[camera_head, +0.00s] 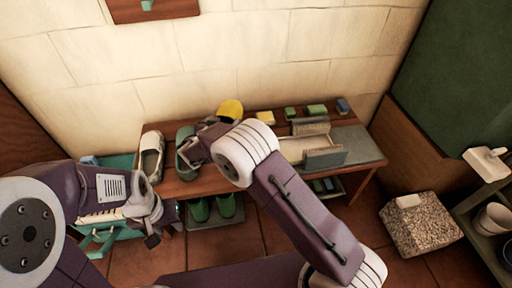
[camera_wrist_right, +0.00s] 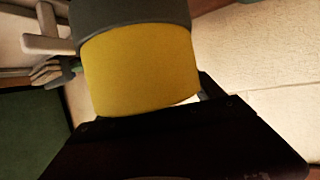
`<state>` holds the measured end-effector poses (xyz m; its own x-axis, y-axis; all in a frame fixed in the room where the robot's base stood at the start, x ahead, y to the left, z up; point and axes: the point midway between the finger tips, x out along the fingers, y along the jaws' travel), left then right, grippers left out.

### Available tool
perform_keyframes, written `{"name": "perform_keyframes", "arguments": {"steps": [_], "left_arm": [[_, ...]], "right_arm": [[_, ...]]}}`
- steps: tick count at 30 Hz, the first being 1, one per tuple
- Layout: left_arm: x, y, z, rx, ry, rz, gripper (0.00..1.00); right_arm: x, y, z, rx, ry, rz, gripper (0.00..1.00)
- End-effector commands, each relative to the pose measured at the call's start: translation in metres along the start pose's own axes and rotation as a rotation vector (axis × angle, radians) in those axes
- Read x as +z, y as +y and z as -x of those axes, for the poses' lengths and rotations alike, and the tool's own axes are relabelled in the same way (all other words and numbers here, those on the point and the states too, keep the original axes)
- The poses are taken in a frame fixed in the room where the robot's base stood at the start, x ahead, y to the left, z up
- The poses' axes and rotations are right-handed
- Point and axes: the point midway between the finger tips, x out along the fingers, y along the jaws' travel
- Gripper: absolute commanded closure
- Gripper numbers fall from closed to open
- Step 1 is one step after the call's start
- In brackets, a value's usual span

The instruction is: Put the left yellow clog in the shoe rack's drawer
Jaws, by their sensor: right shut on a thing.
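One yellow clog (camera_head: 230,108) shows above the bench's back edge, partly hidden behind my right gripper (camera_head: 204,128). In the right wrist view the yellow clog (camera_wrist_right: 140,70), with a dark grey part at its top, fills the space at the jaws. My right gripper is shut on it. My left gripper (camera_head: 165,222) is low at the left, in front of the bench and beside a teal unit with a handle (camera_head: 98,238); its fingers are too small to read. This unit may be the shoe rack's drawer, but my left arm hides much of it.
The wooden bench (camera_head: 262,177) holds a white shoe (camera_head: 152,157), a grey-green shoe (camera_head: 187,152), small coloured blocks (camera_head: 317,110) and a grey tray (camera_head: 326,158). Green clogs (camera_head: 228,206) stand below it. A speckled stone block (camera_head: 420,225) is at the right. The wall is close behind.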

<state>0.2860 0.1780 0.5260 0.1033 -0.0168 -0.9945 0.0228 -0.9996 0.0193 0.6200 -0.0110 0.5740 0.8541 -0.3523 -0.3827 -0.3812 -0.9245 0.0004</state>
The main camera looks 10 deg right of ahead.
Motion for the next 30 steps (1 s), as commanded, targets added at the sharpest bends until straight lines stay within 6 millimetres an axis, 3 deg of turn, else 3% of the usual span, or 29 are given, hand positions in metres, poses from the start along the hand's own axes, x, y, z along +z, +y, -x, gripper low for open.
{"name": "perform_keyframes", "arguments": {"steps": [2, 9, 14, 21, 30], "left_arm": [[0.0, 0.0, -0.002, 0.0, 0.0, 0.0, 0.62], [0.003, -0.001, -0.025, 0.0, 0.0, 0.0, 0.62], [0.003, -0.001, -0.025, 0.0, 0.0, 0.0, 0.62], [0.005, -0.001, -0.043, 0.0, 0.0, 0.0, 0.62], [0.005, -0.001, -0.043, 0.0, 0.0, 0.0, 0.62]], "right_arm": [[0.004, 0.0, -0.002, 0.0, 0.001, 0.001, 0.81], [0.053, 0.0, -0.022, 0.0, -0.001, 0.003, 0.81], [0.058, 0.0, -0.024, 0.0, 0.001, -0.001, 0.81], [0.093, 0.0, -0.038, 0.001, 0.0, 0.002, 0.81], [0.093, 0.0, -0.038, 0.0, 0.001, 0.0, 0.81]]}}
